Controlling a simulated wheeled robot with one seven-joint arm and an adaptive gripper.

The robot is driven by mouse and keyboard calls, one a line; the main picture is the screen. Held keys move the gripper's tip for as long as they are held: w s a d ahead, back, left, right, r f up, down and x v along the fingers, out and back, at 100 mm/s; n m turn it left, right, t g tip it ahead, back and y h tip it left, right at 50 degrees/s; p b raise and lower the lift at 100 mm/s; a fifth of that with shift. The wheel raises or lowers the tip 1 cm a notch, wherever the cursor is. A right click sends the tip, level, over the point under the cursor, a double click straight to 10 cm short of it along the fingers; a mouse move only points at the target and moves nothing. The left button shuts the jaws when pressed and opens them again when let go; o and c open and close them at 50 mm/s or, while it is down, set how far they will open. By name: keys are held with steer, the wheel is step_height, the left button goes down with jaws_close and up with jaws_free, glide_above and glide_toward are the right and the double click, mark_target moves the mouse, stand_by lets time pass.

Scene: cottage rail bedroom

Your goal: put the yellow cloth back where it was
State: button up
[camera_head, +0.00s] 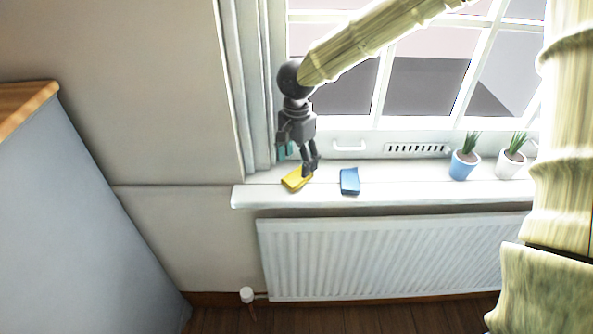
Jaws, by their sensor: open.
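The yellow cloth (294,181) lies on the white window sill (400,183), near its left end. My gripper (309,173) points down at the right part of the cloth, its dark fingers overlapping the cloth's back right edge in this view. Its jaws are open. I cannot tell whether the fingertips touch the cloth. Part of the cloth is hidden behind the fingers.
A blue folded item (349,181) lies just right of the cloth. A teal object (286,151) is partly hidden behind my gripper. A blue pot (463,165) and a white pot (510,164) hold plants further right. A radiator (380,258) is below the sill.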

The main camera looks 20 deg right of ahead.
mark_target(297, 174)
step_height(297, 174, up, 6)
steer(key=shift+r, duration=0.25)
stand_by(0.5)
